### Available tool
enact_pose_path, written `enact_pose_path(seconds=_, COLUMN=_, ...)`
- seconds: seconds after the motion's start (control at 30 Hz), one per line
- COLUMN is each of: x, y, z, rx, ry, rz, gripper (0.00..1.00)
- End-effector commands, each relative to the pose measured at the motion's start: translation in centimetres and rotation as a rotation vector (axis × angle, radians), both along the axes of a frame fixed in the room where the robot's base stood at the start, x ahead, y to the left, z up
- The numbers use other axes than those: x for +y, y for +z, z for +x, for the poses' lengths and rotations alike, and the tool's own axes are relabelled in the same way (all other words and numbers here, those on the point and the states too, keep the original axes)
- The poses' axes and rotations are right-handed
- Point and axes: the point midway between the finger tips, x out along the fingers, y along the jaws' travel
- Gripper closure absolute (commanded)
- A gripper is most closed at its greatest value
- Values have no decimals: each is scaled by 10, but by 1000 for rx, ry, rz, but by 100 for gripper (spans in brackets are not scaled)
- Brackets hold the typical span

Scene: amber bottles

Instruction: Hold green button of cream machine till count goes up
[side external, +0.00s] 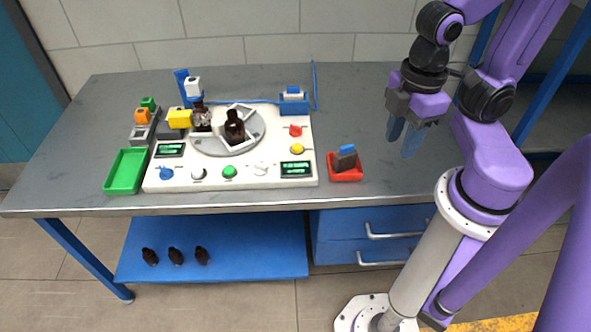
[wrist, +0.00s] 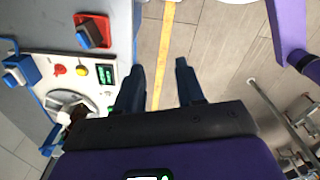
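The cream machine (side external: 245,184) lies on the grey table. Its green button (side external: 230,171) is on the front edge, between a white knob and a pale button. Two small displays with green text show on it, one at the front right (side external: 296,169) and one at the left (side external: 169,150); the digits are too small to read. A dark amber bottle (side external: 234,127) stands on the grey turntable, with another at its left. My gripper (side external: 408,138) is open and empty, in the air right of the machine. In the wrist view its two fingers (wrist: 160,85) are apart.
A red tray (side external: 345,174) with a dark block stands right of the machine. A green tray (side external: 126,171) is at its left. Red (side external: 295,130) and yellow (side external: 297,149) buttons sit on the right side. Several dark bottles are on the blue lower shelf (side external: 225,262).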

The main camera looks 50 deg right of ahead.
Motion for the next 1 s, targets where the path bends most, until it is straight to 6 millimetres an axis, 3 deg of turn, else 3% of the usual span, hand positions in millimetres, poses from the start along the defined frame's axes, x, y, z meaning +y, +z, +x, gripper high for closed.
enact_pose_path(seconds=0.2, x=0, y=0, z=0, rx=0, ry=0, rz=0, gripper=62)
enact_pose_path(seconds=0.23, x=0, y=0, z=0, rx=0, ry=0, rz=0, gripper=68)
enact_pose_path(seconds=0.33, x=0, y=0, z=0, rx=0, ry=0, rz=0, gripper=100)
enact_pose_path(seconds=1.0, x=0, y=0, z=0, rx=0, ry=0, rz=0, gripper=100)
